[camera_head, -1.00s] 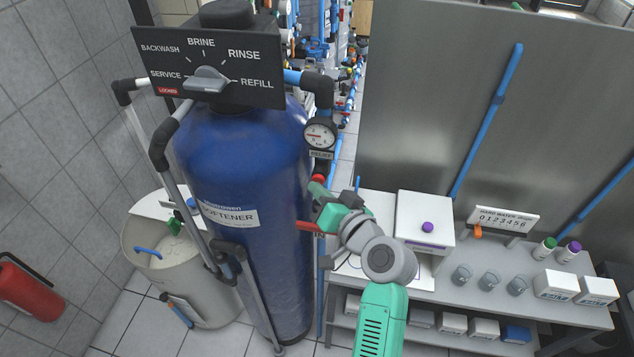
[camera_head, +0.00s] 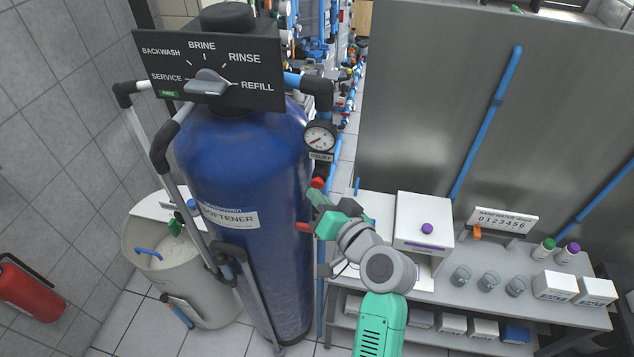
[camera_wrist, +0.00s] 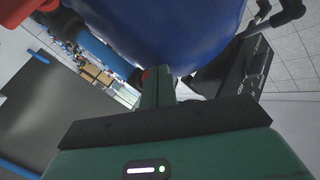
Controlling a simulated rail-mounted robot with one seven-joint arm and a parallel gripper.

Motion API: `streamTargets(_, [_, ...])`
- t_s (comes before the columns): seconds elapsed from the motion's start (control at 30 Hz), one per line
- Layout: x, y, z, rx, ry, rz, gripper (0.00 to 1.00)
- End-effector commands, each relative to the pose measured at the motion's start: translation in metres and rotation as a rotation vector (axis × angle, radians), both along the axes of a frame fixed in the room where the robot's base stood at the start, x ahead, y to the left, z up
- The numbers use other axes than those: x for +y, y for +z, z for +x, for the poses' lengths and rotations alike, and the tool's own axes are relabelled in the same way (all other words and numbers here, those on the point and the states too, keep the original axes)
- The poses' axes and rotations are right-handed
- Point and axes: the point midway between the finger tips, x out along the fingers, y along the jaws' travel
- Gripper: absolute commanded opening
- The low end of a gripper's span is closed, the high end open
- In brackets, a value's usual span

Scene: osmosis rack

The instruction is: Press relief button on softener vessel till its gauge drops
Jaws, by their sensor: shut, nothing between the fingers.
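The softener vessel (camera_head: 245,165) is a tall blue tank with a white SOFTENER label. Its round white gauge (camera_head: 320,137) sits at the upper right, above a small plate; the needle points to the lower left. A red button (camera_head: 317,183) shows below the gauge on the vessel's right side. My gripper (camera_head: 312,197) is shut and empty, just below the red button, with a small gap or light contact that I cannot tell apart. In the wrist view the shut fingers (camera_wrist: 158,88) point at the blue tank, with a red bit (camera_wrist: 146,75) near their tips.
The valve head panel (camera_head: 208,70) has its knob between the labels, and a green tag under SERVICE. A red handle (camera_head: 304,227) sticks out low on the vessel's right. A bench (camera_head: 440,275) with a white box stands to the right; a brine tank (camera_head: 140,270) stands left.

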Motion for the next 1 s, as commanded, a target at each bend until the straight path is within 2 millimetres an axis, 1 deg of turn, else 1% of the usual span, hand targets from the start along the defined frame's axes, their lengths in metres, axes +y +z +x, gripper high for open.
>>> streamTargets(0.1, [0.001,0.001,-0.004,-0.001,0.000,-0.001,0.00])
streamTargets(0.37, [0.002,0.001,-0.005,0.000,0.001,0.000,0.00])
streamTargets(0.8, [0.012,0.001,-0.046,0.001,0.000,0.001,0.00])
streamTargets(0.9, [0.014,0.001,-0.052,0.001,0.001,0.001,0.00])
streamTargets(1.0, [0.014,0.001,-0.053,0.000,0.001,0.000,0.00])
